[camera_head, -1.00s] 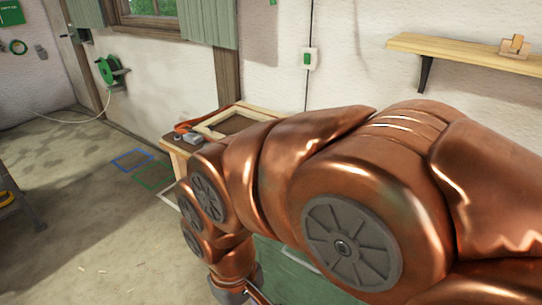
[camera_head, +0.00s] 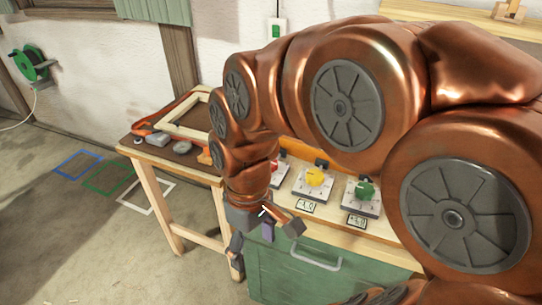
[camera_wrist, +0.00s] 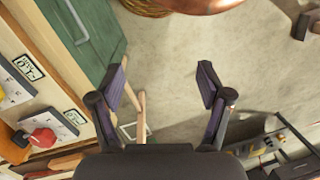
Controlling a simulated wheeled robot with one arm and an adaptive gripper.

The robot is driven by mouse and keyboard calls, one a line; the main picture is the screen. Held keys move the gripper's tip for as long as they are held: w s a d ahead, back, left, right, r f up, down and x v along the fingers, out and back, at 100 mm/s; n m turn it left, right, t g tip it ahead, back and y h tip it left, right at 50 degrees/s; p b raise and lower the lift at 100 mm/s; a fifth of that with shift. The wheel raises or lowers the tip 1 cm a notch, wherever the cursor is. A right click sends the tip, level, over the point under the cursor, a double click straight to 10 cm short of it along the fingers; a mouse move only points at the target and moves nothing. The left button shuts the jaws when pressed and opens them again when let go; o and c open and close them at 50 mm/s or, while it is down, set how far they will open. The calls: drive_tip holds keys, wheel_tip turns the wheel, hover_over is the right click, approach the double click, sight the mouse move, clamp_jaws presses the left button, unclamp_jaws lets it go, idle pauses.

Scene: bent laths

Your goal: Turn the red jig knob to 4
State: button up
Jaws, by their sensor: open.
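The red jig knob (camera_head: 277,170) sits on a white dial plate on the bench, mostly hidden behind my arm in the head view. It also shows at the lower left of the wrist view (camera_wrist: 42,138); its setting cannot be read. A small display (camera_wrist: 73,118) lies beside its plate, too blurred to read. My gripper (camera_head: 265,242) is open and empty, in front of the bench's green front. In the wrist view its fingers (camera_wrist: 162,84) are wide apart over the floor, to the right of the knob and apart from it.
A yellow knob (camera_head: 315,176) and a green knob (camera_head: 364,190) stand right of the red one, with displays before them. The green cabinet front (camera_head: 285,270) has a metal handle (camera_head: 316,262). A side table (camera_head: 200,163) at left holds a wooden frame (camera_head: 187,122).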

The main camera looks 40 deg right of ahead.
drive_tip(key=w+d+r+n+t+y, duration=0.1)
drive_tip(key=w+d+n+y, duration=0.1)
drive_tip(key=w+d+n, duration=0.5)
drive_tip(key=w+d+r+n+t+y, duration=0.1)
drive_tip(key=w+d+n, duration=0.2)
drive_tip(key=w+d, duration=0.8)
drive_tip(key=w+d+f+n, duration=0.2)
drive_tip(key=w+d, duration=0.4)
drive_tip(key=d, duration=0.1)
drive_tip(key=shift+t, duration=0.3)
drive_tip(key=shift+s+a+p+x, duration=0.15)
drive_tip(key=shift+p+x, duration=0.1)
drive_tip(key=shift+x, duration=1.05)
drive_tip(key=shift+a+p+x, duration=0.1)
drive_tip(key=shift+p+x, duration=0.1)
drive_tip(key=shift+x, duration=1.1)
drive_tip(key=shift+s+a+p+x, duration=0.15)
drive_tip(key=shift+p+x, duration=0.1)
drive_tip(key=shift+x, duration=1.05)
drive_tip(key=shift+r+y, duration=0.1)
drive_tip(key=shift+y, duration=0.2)
drive_tip(key=shift+c, duration=0.3)
drive_tip(key=c, duration=1.1)
drive_tip(key=shift+b, duration=0.4)
